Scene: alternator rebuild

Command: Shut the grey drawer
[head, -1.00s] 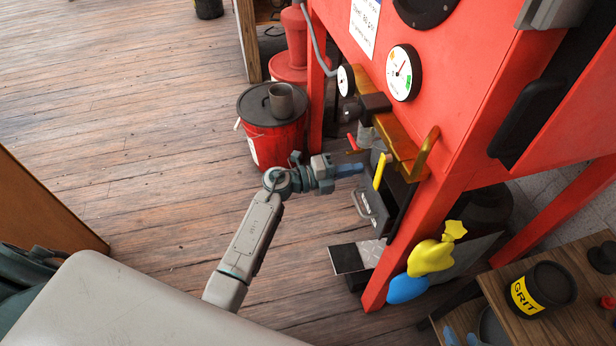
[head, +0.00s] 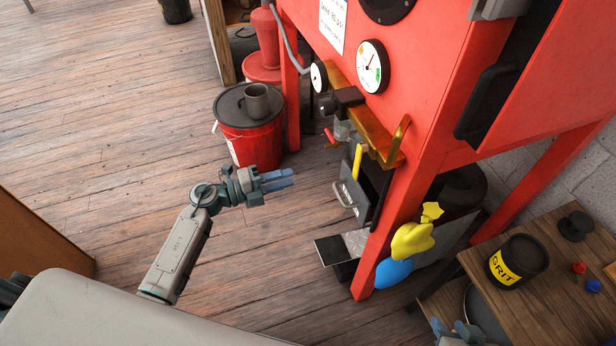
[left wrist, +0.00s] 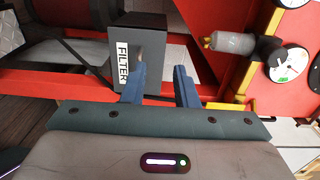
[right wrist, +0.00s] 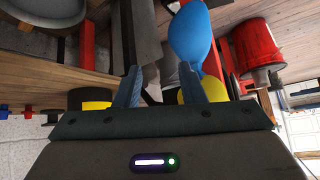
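The grey drawer (head: 354,198), with a pale bar handle, is low under the red cabinet. Its front appears to stand out from the dark housing beside it; how far is hard to tell. My left gripper (head: 290,179) is left of the drawer, clear of it and pointing towards it. In the left wrist view, its fingers (left wrist: 159,88) are apart and empty, with a grey box marked FILTER (left wrist: 128,62), seemingly the drawer unit, beyond them. My right gripper (head: 458,334) shows only partly at the bottom edge; in the right wrist view its fingers (right wrist: 161,87) are apart and empty.
The red cabinet (head: 425,90) has a brass ledge (head: 365,125) above the drawer. Yellow (head: 411,240) and blue (head: 394,272) pieces hang by its front leg. A red bucket (head: 250,140) stands behind. A wooden bench with a GRIT tin (head: 517,260) is at right. Floor at left is clear.

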